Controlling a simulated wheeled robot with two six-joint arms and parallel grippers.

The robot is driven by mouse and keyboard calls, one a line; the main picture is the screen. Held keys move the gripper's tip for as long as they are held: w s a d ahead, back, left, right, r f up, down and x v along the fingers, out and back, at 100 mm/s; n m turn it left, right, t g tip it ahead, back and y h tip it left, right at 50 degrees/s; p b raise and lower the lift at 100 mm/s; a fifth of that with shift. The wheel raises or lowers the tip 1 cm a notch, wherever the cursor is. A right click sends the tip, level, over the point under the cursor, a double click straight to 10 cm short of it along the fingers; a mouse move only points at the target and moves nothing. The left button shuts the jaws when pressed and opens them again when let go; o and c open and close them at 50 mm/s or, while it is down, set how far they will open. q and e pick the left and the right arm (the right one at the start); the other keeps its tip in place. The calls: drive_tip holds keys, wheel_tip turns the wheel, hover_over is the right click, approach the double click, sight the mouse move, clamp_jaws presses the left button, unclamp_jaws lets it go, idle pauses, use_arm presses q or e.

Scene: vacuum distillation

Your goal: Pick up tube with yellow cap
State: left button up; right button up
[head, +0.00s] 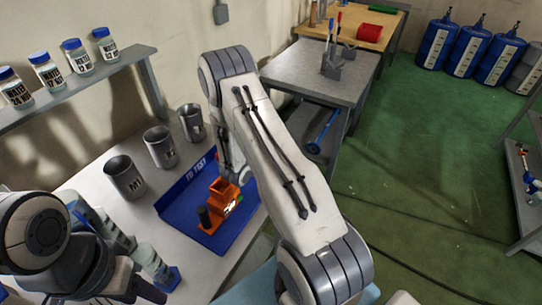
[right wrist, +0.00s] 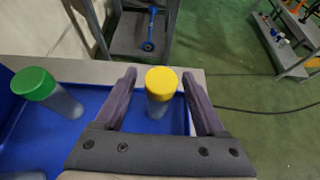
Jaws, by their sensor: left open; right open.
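The tube with yellow cap (right wrist: 159,92) stands upright in the blue tray in the right wrist view. My right gripper (right wrist: 158,78) is open, its two fingers at either side of the tube with visible gaps. A tube with green cap (right wrist: 38,88) stands left of the gripper. In the head view my right arm crosses the middle and hides the yellow-capped tube and most of the right gripper. My left gripper (head: 118,262) is open at the lower left, close to some pale blue-capped bottles (head: 152,264).
The blue tray (head: 180,206) marked TO TEST holds an orange holder (head: 222,195) and a dark cylinder. Several grey beakers (head: 160,147) stand behind it. A shelf (head: 100,82) with labelled bottles is at upper left.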

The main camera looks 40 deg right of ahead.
drive_tip(key=shift+x, duration=0.9)
drive_tip(key=shift+r, duration=0.1)
clamp_jaws()
drive_tip(key=shift+w, duration=0.1)
